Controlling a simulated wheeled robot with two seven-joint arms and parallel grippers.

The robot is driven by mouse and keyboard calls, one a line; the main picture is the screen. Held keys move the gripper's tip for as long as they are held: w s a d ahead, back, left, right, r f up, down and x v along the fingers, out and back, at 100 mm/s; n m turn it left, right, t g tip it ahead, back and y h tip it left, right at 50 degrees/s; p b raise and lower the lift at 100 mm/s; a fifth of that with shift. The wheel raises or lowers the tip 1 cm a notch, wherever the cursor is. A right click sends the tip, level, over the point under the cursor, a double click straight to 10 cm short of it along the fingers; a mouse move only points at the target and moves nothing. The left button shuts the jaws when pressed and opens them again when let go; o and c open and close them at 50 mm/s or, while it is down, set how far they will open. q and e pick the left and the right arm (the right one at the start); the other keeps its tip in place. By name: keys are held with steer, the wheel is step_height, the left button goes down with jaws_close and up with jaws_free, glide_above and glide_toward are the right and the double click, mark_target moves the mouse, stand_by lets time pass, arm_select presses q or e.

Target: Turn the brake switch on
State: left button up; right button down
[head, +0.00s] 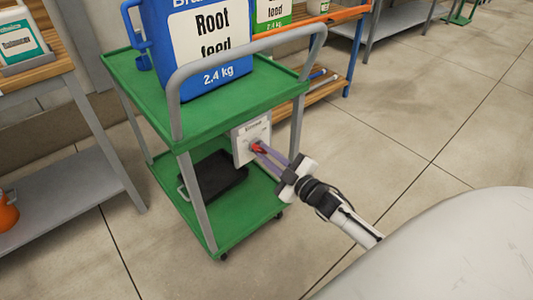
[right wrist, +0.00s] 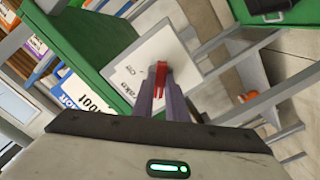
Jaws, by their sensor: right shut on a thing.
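The brake switch is a red handle (head: 258,147) on a pale plate (head: 240,146) fixed to the end of the green cart. My right gripper (head: 262,150) reaches it from the lower right, its two purple-grey fingers shut on the red handle. In the right wrist view the red handle (right wrist: 161,74) sits between the fingertips (right wrist: 160,82), in front of the pale plate (right wrist: 150,62) with small lettering. The plate's lettering is too small or cut off to read fully. My left gripper is not in view.
The green cart (head: 135,121) carries a blue Root feed container (head: 170,55) on top and a black case (head: 212,176) on its lower shelf. A bench with a white-green container (head: 20,42) stands at left. The floor at right is clear.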

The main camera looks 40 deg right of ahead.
stand_by(0.3)
steer(key=c, duration=1.8)
jaws_free()
steer(key=shift+o, duration=0.2)
steer(key=shift+s, duration=0.15)
arm_select(q)
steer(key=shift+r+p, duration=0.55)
steer(key=shift+p, duration=0.15)
arm_select(e)
steer(key=s, duration=1)
steer(key=shift+d, duration=0.4)
